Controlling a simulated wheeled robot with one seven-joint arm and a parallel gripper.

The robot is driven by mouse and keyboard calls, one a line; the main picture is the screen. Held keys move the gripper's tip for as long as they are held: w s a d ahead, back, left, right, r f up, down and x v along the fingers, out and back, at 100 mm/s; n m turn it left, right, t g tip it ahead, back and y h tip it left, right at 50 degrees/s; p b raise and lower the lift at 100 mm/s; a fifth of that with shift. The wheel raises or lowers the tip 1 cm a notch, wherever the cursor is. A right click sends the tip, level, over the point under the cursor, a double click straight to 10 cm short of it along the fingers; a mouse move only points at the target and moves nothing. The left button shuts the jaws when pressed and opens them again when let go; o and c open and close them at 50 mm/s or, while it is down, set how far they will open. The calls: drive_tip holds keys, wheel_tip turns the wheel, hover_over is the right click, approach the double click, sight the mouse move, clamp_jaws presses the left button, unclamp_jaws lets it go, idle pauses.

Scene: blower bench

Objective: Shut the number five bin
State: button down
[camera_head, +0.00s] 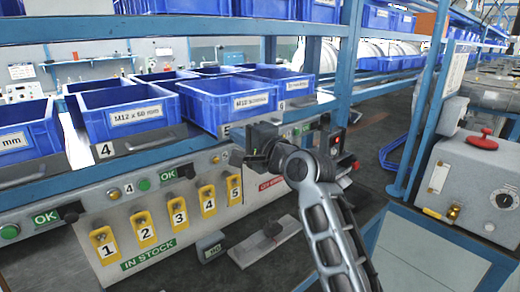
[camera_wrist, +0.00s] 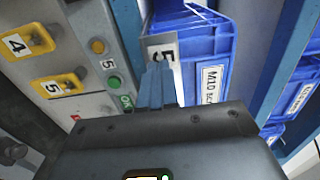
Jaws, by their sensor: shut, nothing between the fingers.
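The number five bin (camera_head: 229,104) is a blue open-topped box with a white label, on the shelf right of the number four bin (camera_head: 121,112). The wrist view shows its blue side (camera_wrist: 205,38) and its tray front with a "5" plate (camera_wrist: 162,50). My gripper (camera_head: 252,148) is in front of this bin's lower front and hides part of the tray. In the wrist view my gripper's fingers (camera_wrist: 157,84) are together and empty, with their tips at the "5" plate. I cannot tell whether they touch it.
Below the shelf is a panel with green buttons (camera_head: 144,184) and yellow numbered switches (camera_head: 208,200). A blue post (camera_head: 345,75) stands right of the bins. A grey box with a red knob (camera_head: 482,142) stands at the right. More blue bins (camera_head: 284,80) sit behind.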

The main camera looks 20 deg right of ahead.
drive_tip(key=b+x, duration=0.1)
drive_tip(key=x, duration=0.6)
drive_tip(key=shift+w+f, duration=0.1)
drive_tip(key=shift+w, duration=0.1)
drive_tip(key=shift+w+a+r, duration=0.1)
drive_tip(key=shift+r, duration=0.15)
